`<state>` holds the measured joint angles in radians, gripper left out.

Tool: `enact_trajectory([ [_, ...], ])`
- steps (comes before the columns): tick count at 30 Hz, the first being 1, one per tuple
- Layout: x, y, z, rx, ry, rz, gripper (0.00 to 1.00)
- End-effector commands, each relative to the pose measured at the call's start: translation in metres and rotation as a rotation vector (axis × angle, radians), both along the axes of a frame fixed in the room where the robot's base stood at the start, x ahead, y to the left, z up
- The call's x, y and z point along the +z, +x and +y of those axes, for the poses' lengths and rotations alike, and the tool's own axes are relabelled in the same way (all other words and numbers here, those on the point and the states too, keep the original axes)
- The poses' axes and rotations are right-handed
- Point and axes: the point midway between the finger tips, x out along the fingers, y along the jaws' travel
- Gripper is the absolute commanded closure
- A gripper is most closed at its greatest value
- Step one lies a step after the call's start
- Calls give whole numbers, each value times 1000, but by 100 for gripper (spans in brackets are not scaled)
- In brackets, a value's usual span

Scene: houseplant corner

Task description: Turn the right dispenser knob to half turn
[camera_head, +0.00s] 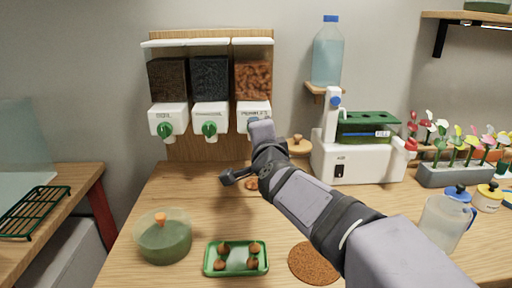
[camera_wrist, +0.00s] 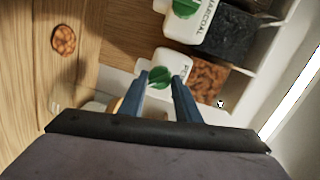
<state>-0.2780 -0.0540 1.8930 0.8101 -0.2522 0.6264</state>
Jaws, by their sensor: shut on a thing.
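The wall dispenser has three bins; the right one (camera_head: 253,75) holds reddish-brown pebbles above a white outlet. Its green knob (camera_wrist: 160,77) shows in the wrist view between my gripper's fingers. My gripper (camera_wrist: 163,80) has its two blue fingers closed on this knob, one on each side. In the head view my arm hides the right knob, and the gripper (camera_head: 262,132) is in front of the right outlet. The middle charcoal knob (camera_head: 209,129) and the left soil knob (camera_head: 166,130) are green and free.
A cork disc (camera_head: 316,262), a green tray of small brown balls (camera_head: 236,272) and a green-filled bowl (camera_head: 163,244) are on the table. A white machine (camera_head: 362,160) stands to the right. A water bottle (camera_head: 327,55) sits on a small shelf.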

Motion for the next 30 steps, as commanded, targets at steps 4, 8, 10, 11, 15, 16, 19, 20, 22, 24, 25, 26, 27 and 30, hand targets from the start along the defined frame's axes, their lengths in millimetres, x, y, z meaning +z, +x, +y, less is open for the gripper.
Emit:
enact_trajectory([
  [4,-5,0,-1,-2,143,-5,92],
  [8,-5,0,-2,-2,266,-5,92],
  [10,-6,0,-2,-1,332,-4,92],
  [11,-5,0,-2,-2,360,-5,92],
  [15,-5,0,-2,0,482,-5,92],
  [16,-5,0,-2,0,507,-4,92],
  [19,-5,0,-2,-1,580,-4,92],
  [20,-4,0,-2,-1,599,-4,92],
  [22,-4,0,-2,-1,643,-4,92],
  [24,-4,0,-2,-2,677,-4,92],
  [25,-4,0,-2,-2,691,-3,92],
  [26,-4,0,-2,-2,703,-3,92],
  [27,-3,0,-2,-2,716,-3,92],
  [30,-3,0,-2,-2,744,-3,92],
])
